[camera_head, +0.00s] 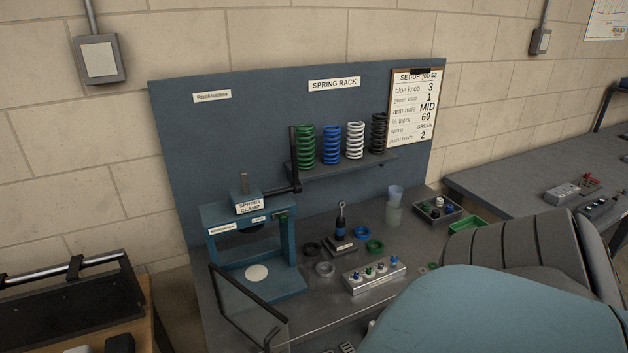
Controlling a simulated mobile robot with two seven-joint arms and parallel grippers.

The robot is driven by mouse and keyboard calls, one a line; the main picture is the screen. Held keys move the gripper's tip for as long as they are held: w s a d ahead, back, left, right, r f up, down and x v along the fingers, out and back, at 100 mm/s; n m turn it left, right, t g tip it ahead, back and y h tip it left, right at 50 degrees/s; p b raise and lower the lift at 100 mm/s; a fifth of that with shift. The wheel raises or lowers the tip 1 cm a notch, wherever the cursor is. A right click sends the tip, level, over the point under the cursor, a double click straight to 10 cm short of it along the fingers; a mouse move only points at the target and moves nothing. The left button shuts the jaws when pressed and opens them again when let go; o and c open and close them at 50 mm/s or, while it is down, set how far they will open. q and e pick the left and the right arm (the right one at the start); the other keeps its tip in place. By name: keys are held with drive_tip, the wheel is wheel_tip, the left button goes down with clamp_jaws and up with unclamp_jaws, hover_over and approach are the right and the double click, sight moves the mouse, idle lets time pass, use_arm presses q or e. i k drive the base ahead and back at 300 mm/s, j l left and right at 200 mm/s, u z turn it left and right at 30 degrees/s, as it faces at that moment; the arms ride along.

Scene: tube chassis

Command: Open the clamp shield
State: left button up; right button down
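The spring clamp (284,235) is a teal-blue frame press at the left of the bench, with a "SPRING CLAMP" label on its top block. A black lever with a knob stands at its upper right. A round pale disc (257,272) sits on its base. The clamp shield (250,305) is a clear panel with a dark frame, in front of the clamp at its lower front left. The clamp's inside shows partly above it. I cannot tell how it is hinged. Neither gripper is in view.
A spring rack (345,166) holds green, blue, white and black springs. A knob block (373,275), loose rings, a small tool, cups and a parts tray (438,209) stand to the right. A large teal shape and a ribbed grey shape cover the lower right.

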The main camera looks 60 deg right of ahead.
sight(214, 270)
drive_tip(key=k+l, duration=0.1)
drive_tip(key=l, duration=0.25)
drive_tip(key=k+l, duration=0.1)
drive_tip(key=l, duration=0.2)
drive_tip(key=k+l, duration=0.1)
drive_tip(key=l, duration=0.25)
drive_tip(key=k+l, duration=0.1)
drive_tip(key=l, duration=0.25)
